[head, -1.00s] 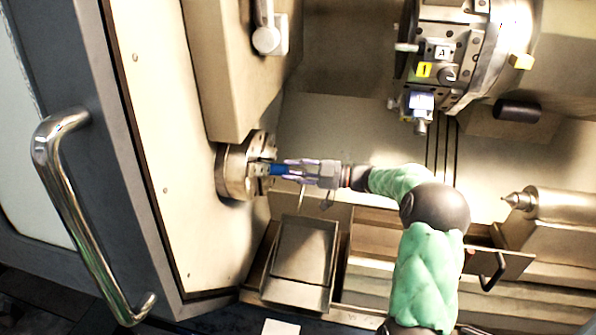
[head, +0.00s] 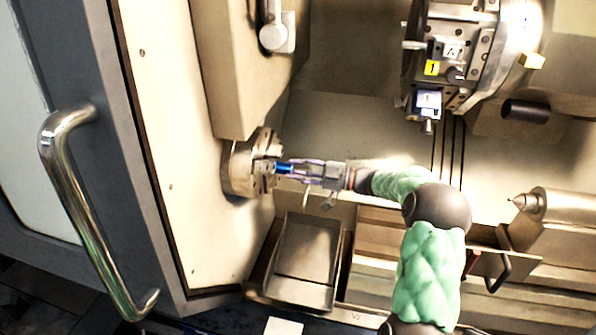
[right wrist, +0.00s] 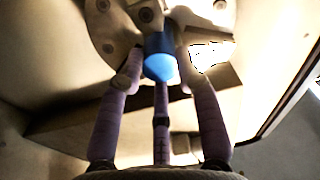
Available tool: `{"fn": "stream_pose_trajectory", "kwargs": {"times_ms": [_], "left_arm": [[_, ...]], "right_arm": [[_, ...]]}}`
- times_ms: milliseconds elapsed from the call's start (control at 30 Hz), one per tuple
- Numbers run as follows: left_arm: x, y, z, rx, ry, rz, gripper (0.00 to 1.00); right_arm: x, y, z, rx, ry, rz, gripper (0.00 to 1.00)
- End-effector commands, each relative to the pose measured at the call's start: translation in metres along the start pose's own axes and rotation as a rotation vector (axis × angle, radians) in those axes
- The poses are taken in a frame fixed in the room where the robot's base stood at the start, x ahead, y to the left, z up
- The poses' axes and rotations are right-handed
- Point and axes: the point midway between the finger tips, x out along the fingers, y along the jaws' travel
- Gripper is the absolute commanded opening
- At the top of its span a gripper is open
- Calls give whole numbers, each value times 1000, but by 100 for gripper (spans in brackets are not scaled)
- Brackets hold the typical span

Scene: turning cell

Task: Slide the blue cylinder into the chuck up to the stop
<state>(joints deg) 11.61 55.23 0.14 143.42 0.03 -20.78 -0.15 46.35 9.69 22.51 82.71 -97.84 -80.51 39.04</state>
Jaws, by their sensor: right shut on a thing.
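The blue cylinder (head: 284,168) is held level in my right gripper (head: 292,169), in the middle of the head view. The grey metal chuck (head: 238,168) is directly to its left on the headstock wall. The cylinder's left end is at the chuck's jaws; how deep it sits inside cannot be told. In the right wrist view, the fingers (right wrist: 158,82) of my right gripper close around the near end of the blue cylinder (right wrist: 160,60), and its far end meets the middle of the chuck (right wrist: 105,32). The stop is hidden. My left gripper is out of view.
A tool turret (head: 470,60) hangs at the upper right. A tailstock with a pointed centre (head: 535,203) stands at the right. A metal tray (head: 305,260) lies below the chuck. The door handle (head: 85,200) is at the left.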

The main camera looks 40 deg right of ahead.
Motion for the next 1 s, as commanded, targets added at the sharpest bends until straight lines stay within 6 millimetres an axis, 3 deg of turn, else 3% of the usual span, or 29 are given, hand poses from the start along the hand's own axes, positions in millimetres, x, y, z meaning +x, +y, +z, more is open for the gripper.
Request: {"fn": "stream_pose_trajectory", "kwargs": {"times_ms": [1000], "left_arm": [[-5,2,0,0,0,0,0]], "right_arm": [[7,1,-3,-4,4,0,0]]}}
